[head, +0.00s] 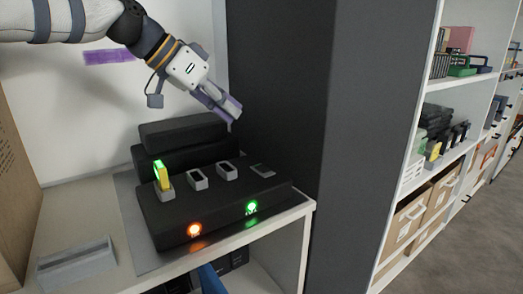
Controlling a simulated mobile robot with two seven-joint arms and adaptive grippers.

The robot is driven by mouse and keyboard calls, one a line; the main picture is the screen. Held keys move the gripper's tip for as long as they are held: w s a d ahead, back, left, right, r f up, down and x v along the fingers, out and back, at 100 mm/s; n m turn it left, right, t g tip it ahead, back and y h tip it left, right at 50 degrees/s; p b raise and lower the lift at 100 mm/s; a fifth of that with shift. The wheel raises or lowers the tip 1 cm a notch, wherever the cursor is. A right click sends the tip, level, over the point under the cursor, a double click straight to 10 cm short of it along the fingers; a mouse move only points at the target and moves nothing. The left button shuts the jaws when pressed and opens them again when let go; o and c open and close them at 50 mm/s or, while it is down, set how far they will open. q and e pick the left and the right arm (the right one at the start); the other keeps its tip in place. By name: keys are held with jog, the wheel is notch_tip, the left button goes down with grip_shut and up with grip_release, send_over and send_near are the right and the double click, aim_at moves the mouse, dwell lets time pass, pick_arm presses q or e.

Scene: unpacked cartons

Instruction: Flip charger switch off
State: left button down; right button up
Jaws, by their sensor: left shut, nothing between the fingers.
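The black charger (219,215) stands on a shelf, with a row of grey-rimmed slots on top. A yellow item with a bright green top (162,175) stands upright in the leftmost slot. On the charger's front face glow an orange light (194,230) at left and a green light (251,208) at right. I cannot tell whether either light is the switch. My left gripper (233,120) is shut and empty. It hangs above and behind the charger, pointing down to the right, apart from it. My right gripper is not in view.
The white shelf (70,212) carries a grey box (77,263) at front left. A dark grey panel (275,90) rises close to the charger's right. White shelving with cartons (408,221) stands farther right. Space above the charger's front is clear.

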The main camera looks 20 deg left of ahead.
pick_arm(q)
jog(key=shift+d+f, duration=0.1)
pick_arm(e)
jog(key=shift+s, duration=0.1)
pick_arm(q)
jog(key=b, duration=0.1)
send_over(263, 169)
jog(key=f, duration=0.7)
jog(key=shift+a+f, duration=0.2)
jog(key=shift+a, duration=0.1)
jog(key=shift+d+f, duration=0.2)
jog(key=shift+f, duration=1.55)
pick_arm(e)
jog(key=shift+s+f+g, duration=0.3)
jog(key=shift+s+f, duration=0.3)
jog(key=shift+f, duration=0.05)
